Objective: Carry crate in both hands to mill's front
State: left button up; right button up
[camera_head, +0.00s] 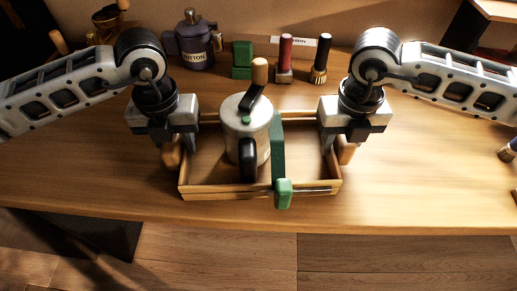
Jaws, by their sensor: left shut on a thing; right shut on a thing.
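The crate (215,189) is a shallow, open wooden box in the middle of the view, near the table's front edge. My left gripper (173,148) is shut on its left handle and my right gripper (346,148) on its right handle. The crate looks level; I cannot tell whether it touches the table. In it stands a pale round vessel (236,125) with a black handle and a wooden-knobbed top. A green long-handled tool (279,150) lies beside it, its end over the front wall. I cannot tell which thing is the mill.
Brass-coloured items (112,15) are at the back left.

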pick_arm(q)
jog(key=shift+r, duration=0.2)
pick_arm(e)
jog(key=shift+r, duration=0.2)
